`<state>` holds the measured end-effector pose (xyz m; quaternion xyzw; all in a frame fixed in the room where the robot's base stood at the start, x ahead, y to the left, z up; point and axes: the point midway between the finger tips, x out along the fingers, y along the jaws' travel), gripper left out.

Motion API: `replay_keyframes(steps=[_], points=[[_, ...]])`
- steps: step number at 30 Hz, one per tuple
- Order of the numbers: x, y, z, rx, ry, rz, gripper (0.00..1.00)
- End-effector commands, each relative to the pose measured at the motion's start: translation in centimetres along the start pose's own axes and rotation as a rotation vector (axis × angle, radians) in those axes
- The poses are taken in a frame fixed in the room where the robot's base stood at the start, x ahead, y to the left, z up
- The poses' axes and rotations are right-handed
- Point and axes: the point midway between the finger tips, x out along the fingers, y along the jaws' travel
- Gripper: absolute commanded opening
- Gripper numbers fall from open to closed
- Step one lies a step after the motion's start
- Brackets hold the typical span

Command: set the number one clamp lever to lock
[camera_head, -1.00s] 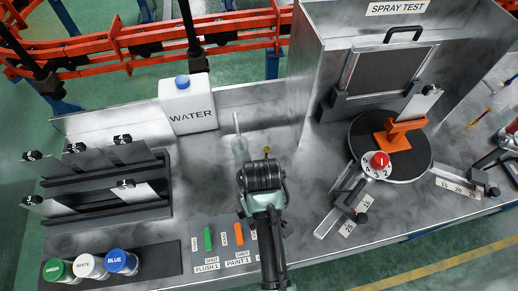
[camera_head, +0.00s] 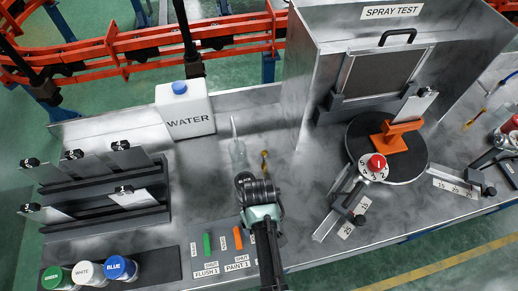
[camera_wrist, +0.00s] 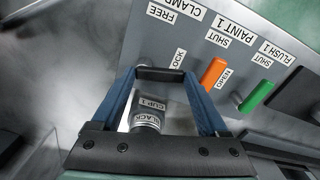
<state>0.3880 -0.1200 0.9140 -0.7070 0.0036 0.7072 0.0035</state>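In the wrist view my gripper (camera_wrist: 160,74) has two blue fingers that lean inward. A dark bar spans their tips; I cannot tell whether it is the pads meeting or something held. The clamp panel (camera_wrist: 148,34) lies just past the tips, with its clamp, FREE and LOCK labels. I cannot clearly make out the number one clamp lever. In the head view my wrist (camera_head: 258,190) covers that end of the panel. A grey cylinder labelled CUP 1 BLACK (camera_wrist: 146,118) shows between the fingers in the wrist view.
The orange paint lever (camera_head: 238,238) and green flush lever (camera_head: 207,244) stand just left of my arm. A water jug (camera_head: 185,110) is behind. Coloured cups (camera_head: 121,268) are at the front left. A turntable (camera_head: 412,165) with a numbered dial (camera_head: 375,174) is right.

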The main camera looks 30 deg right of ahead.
Motion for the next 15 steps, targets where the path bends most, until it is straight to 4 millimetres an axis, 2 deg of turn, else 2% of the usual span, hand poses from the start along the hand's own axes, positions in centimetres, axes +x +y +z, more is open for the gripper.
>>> replay_keyframes(steps=[1,6,11,15], points=[[-0.02,-0.01,-0.02,0.0,0.001,0.0,0.51],[-0.03,-0.02,-0.03,-0.001,0.001,0.0,0.22],[-0.2,-0.03,-0.15,0.04,0.0,-0.001,0.22],[-0.3,-0.02,-0.47,0.156,0.001,-0.001,0.22]])
